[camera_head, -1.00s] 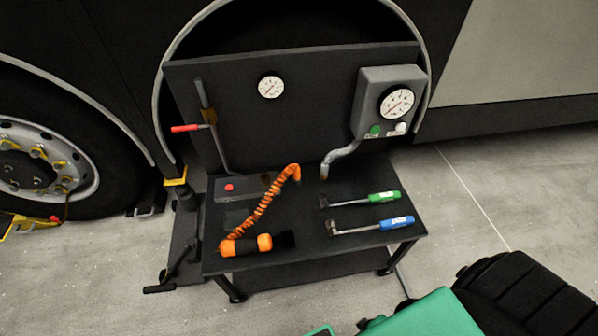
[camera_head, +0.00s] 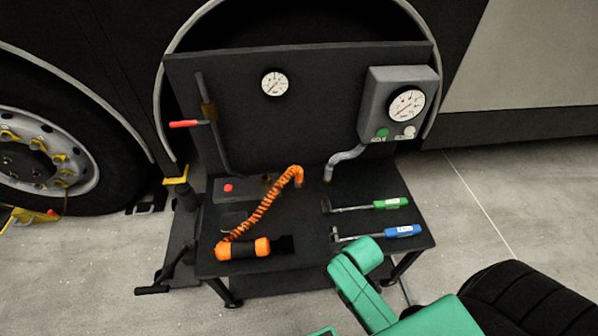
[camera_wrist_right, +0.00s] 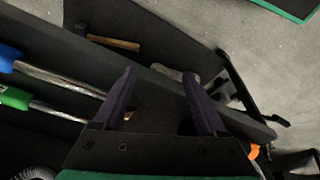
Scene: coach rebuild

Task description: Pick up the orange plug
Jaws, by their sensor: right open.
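The orange plug (camera_head: 243,248), an orange and black cylinder, lies on its side at the front left of the dark cart top. An orange coiled hose (camera_head: 262,211) runs from its left end back to an upright fitting. In the right wrist view a small orange piece (camera_wrist_right: 254,151) shows at the lower right; I cannot tell which part it is. My right gripper (camera_wrist_right: 160,78) is open and empty, pointing across the cart's edge. In the head view only my green right arm shows, right of the plug; its fingers are not visible there. My left gripper is not in view.
A green-handled tool (camera_head: 390,203) and a blue-handled tool (camera_head: 402,231) lie on the cart top (camera_head: 310,253) at right. A back panel (camera_head: 320,90) carries gauges and a bent pipe. A red-tipped lever (camera_head: 183,124) stands at left. A wooden handle (camera_wrist_right: 112,43) lies below the cart's edge.

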